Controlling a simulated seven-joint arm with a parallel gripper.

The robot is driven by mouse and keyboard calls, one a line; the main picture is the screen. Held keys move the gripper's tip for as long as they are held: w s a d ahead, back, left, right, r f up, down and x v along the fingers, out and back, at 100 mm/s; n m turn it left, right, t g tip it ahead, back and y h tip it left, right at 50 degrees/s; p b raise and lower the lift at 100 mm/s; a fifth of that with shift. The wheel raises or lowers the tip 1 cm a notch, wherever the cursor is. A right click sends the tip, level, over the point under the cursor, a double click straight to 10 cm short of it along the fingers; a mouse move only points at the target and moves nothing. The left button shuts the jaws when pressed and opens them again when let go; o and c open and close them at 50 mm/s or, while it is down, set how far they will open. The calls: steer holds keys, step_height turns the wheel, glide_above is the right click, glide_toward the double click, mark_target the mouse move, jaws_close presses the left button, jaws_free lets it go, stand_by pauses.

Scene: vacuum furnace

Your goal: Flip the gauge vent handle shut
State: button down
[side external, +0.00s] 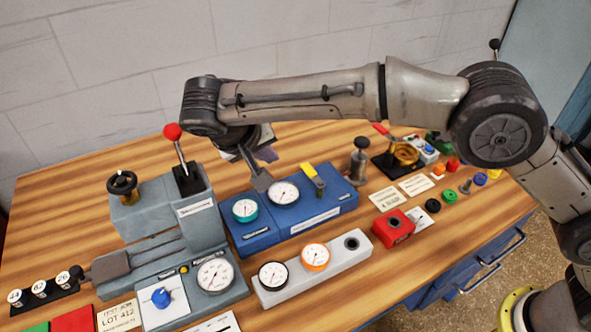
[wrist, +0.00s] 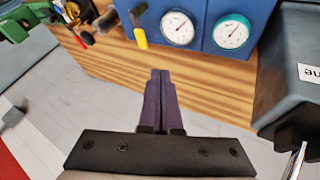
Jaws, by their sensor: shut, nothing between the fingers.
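A blue gauge block (side external: 325,208) stands on the table with a teal-rimmed and a white-faced dial. A lever handle with a yellow grip (side external: 308,170) stands up at an angle on its right part, beside the white dial. The handle also shows in the wrist view (wrist: 141,38), near the top. My gripper (side external: 262,182) is shut and empty. In the side view it appears by the back of the block, left of the handle. In the wrist view my gripper's fingers (wrist: 160,75) lie together, pointing toward the block, apart from the handle.
A grey machine with a red-knobbed lever (side external: 173,132) stands left of the blue block. A light grey block with gauges (side external: 330,272) lies in front. Bare wood shows behind the block.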

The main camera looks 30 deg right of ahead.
mark_target(313, 175)
steer(key=shift+s+a+f+n, duration=0.3)
steer(key=shift+s+a+f, duration=0.35)
steer(key=shift+a, duration=0.25)
steer(key=shift+w+f, duration=0.1)
steer(key=x, duration=1)
steer(key=shift+d+f, duration=0.15)
steer(key=shift+d, duration=0.05)
steer(key=shift+d+r, duration=0.25)
steer(key=shift+d, duration=1.6)
